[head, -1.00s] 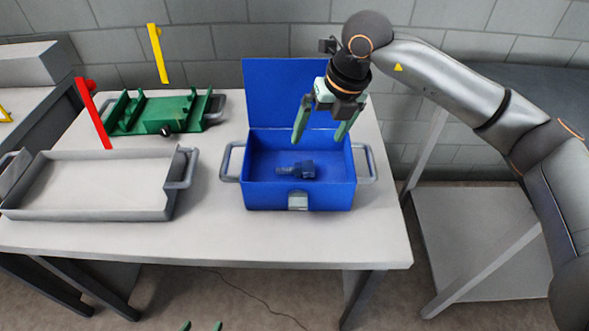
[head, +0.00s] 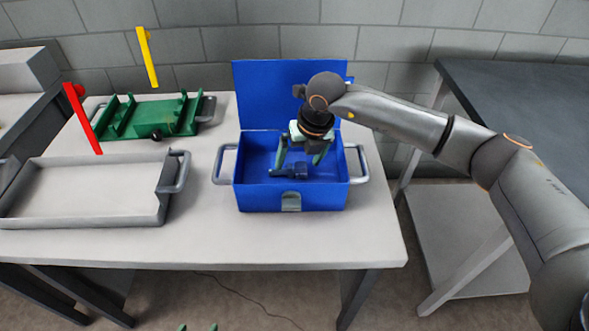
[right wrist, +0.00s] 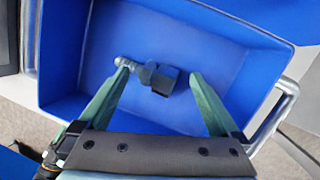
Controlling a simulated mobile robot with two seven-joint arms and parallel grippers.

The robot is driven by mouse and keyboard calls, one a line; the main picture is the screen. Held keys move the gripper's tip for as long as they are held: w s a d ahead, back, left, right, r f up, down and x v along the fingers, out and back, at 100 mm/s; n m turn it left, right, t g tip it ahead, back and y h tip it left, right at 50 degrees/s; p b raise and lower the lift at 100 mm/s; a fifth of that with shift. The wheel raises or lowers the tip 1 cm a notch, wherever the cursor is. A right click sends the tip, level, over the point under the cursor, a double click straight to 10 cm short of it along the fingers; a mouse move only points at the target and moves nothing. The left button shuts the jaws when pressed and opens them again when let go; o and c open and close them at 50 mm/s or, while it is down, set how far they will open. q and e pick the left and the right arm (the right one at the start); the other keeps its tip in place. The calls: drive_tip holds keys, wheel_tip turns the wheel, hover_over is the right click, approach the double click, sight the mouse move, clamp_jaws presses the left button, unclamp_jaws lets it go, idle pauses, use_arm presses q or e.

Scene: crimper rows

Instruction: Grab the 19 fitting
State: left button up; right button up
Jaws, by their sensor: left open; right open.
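The fitting (head: 289,171) is a small dark part lying on the floor of the open blue box (head: 290,199). In the right wrist view the fitting (right wrist: 158,79) shows a dark blocky end and a thinner, lighter ribbed end. No number can be read on it. My right gripper (head: 300,164) points down into the box, open and empty, its fingers above and around the fitting. In the right wrist view the fitting shows between and slightly beyond the two green fingertips. My left gripper (head: 198,327) shows only as two green fingertips at the bottom edge, apart and empty.
The blue box has a raised lid (head: 285,90) behind and metal handles at its sides. A grey tray (head: 90,218) stands to its left. A green rack (head: 150,118) is at the back left, near a red bar (head: 82,118) and a yellow bar (head: 147,58). The table front is clear.

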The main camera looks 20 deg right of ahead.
drive_tip(key=shift+f, duration=0.2)
clamp_jaws()
idle(0.7)
